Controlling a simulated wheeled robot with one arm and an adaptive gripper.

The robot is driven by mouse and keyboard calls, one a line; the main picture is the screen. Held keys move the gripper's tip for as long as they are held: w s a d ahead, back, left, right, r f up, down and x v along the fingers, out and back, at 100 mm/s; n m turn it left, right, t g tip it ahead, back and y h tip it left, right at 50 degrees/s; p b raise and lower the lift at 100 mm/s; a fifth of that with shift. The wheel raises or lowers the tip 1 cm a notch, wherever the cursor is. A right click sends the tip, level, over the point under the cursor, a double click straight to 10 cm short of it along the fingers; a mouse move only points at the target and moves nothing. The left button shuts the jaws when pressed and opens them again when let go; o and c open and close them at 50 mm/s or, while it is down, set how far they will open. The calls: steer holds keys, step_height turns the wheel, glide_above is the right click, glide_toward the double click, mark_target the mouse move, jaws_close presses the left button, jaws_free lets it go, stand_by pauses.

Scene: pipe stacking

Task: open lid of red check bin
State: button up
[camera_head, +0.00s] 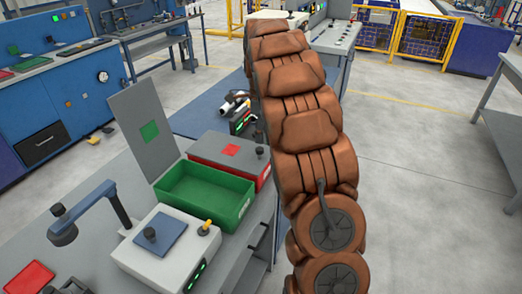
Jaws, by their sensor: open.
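The red check bin (259,184) stands on the near grey bench, left of my brown-covered arm. Its grey lid (212,151) lies flat and closed on top. The lid has a red square on it and a dark knob (260,152) at its right end. The inside of the bin is hidden under the lid. My arm crosses the picture from top to bottom just right of the bin. I cannot make out my gripper in this view.
A green bin (242,207) stands open in front of the red bin, its grey lid (141,132) raised. Pale cylinders (236,100) lie behind.

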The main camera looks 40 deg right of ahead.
mark_target(261, 149)
steer(key=shift+f+p, duration=0.8)
steer(key=shift+f, duration=3)
jaws_close()
